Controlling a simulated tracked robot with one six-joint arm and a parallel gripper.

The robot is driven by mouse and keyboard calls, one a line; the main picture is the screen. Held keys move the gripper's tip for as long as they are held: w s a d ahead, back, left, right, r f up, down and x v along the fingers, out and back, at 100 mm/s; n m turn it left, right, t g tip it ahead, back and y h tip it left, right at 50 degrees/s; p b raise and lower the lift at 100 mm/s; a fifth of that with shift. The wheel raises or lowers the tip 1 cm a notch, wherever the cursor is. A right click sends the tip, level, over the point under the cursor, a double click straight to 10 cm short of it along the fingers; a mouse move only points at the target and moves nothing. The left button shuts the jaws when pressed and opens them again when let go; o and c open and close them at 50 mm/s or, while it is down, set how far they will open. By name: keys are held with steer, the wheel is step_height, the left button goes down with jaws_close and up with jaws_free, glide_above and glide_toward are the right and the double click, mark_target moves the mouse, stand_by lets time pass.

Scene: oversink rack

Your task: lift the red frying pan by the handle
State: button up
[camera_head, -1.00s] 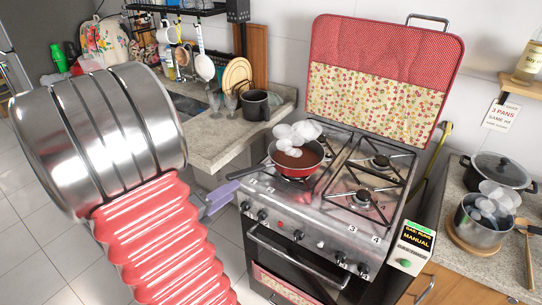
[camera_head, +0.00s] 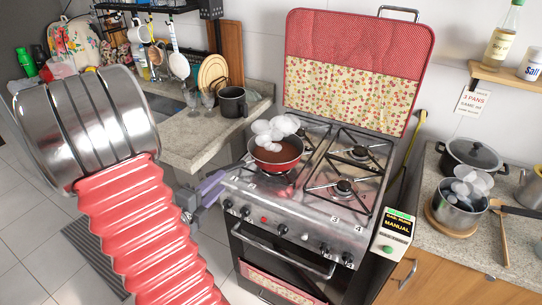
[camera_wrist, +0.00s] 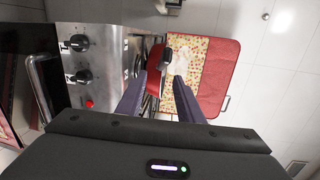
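The red frying pan (camera_head: 277,160) sits on the front left burner of the stove, with red-brown contents and white puffs above it. Its dark handle (camera_head: 236,166) points left toward my gripper (camera_head: 214,184), which partly hides it. In the wrist view, the red pan (camera_wrist: 154,82) shows between and beyond the two fingers of my gripper (camera_wrist: 158,82). The fingers are apart, so my gripper is open. I cannot tell whether the handle's end lies between them.
The stove (camera_head: 300,215) has a raised red and patterned cover (camera_head: 355,70). A black pot (camera_head: 470,157) and a steel pot (camera_head: 458,214) stand on the right. Floor shows at the left.

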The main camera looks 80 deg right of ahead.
mark_target(233, 170)
steer(key=shift+x, duration=2.95)
steer(key=shift+x, duration=2.65)
steer(key=shift+r, duration=0.1)
steer(key=shift+c, duration=0.4)
jaws_close()
